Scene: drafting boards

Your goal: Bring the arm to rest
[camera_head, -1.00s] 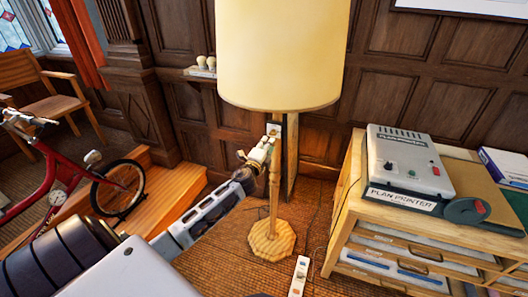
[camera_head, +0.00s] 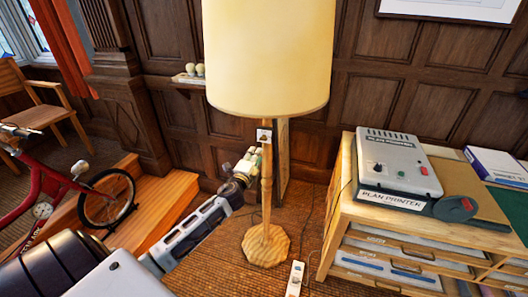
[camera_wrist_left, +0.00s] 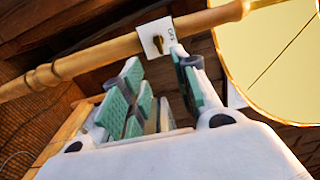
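My left gripper (camera_head: 250,158) is close beside the pole of a floor lamp (camera_head: 267,190), just below its cream shade (camera_head: 268,55). In the left wrist view its two green-padded fingers (camera_wrist_left: 158,62) are apart, with nothing held between them. The lamp's pole (camera_wrist_left: 95,57) crosses beyond the fingertips. A small white switch plate (camera_head: 264,135) with a dark toggle sits on the pole; the plate (camera_wrist_left: 155,34) also shows just past the fingertips in the wrist view. I cannot tell whether a finger touches it. My right gripper is not in view.
A wooden plan chest (camera_head: 345,215) with a grey plan printer (camera_head: 400,165) stands at right. A red bicycle (camera_head: 45,190) and a wooden step (camera_head: 165,205) are at left. A white power strip (camera_head: 295,279) lies on the floor. Panelled wall stands behind the lamp.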

